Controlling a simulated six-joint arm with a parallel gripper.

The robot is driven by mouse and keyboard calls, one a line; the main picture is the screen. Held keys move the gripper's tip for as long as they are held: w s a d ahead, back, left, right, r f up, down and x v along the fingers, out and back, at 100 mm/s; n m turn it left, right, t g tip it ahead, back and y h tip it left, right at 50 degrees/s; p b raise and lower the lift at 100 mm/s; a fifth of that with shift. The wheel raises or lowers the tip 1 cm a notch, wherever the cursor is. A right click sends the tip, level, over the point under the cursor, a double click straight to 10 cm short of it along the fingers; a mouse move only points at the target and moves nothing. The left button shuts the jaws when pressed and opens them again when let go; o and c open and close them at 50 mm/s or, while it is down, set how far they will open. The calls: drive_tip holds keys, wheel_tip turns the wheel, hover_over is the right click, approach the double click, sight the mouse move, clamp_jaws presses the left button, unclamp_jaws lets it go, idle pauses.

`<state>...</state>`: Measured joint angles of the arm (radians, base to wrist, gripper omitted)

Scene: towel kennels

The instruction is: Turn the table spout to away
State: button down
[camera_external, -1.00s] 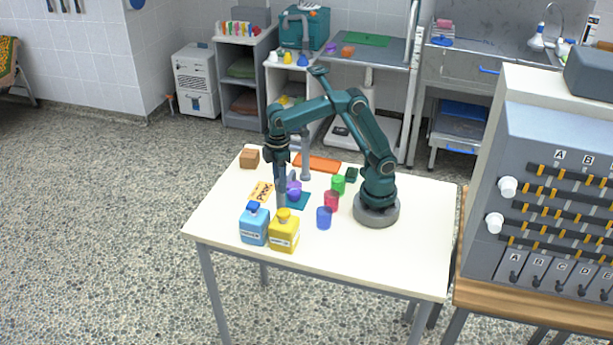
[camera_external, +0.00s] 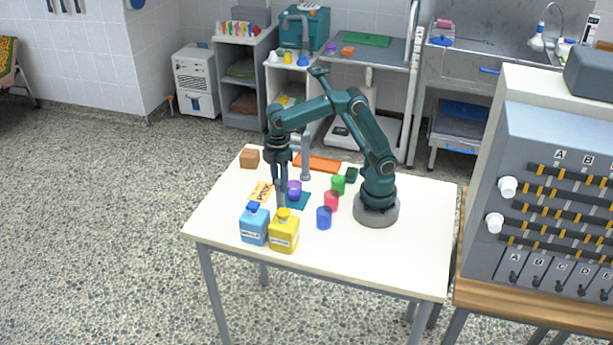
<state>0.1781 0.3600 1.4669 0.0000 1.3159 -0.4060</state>
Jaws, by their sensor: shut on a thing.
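The grey table spout (camera_external: 305,160) stands upright on the cream table, toward its back edge. Its upper part runs left toward my arm's wrist, and its far end is hidden behind it. My gripper (camera_external: 281,200) points straight down, left of the spout's post and just behind the blue and yellow bottles. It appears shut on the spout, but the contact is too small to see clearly.
A blue bottle (camera_external: 254,225) and a yellow bottle (camera_external: 284,233) stand close in front of my gripper. Red (camera_external: 331,202), blue (camera_external: 324,218) and green (camera_external: 338,184) cups stand farther right. The table's front right is clear.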

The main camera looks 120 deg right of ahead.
drive_tip(key=n, duration=0.4)
drive_tip(key=shift+n, duration=0.3)
drive_tip(key=n, duration=0.3)
drive_tip(key=shift+n, duration=0.4)
drive_tip(key=n, duration=0.3)
drive_tip(key=shift+n, duration=2)
drive_tip(key=c, duration=0.5)
unclamp_jaws()
drive_tip(key=shift+r, duration=0.15)
drive_tip(key=shift+r, duration=2.45)
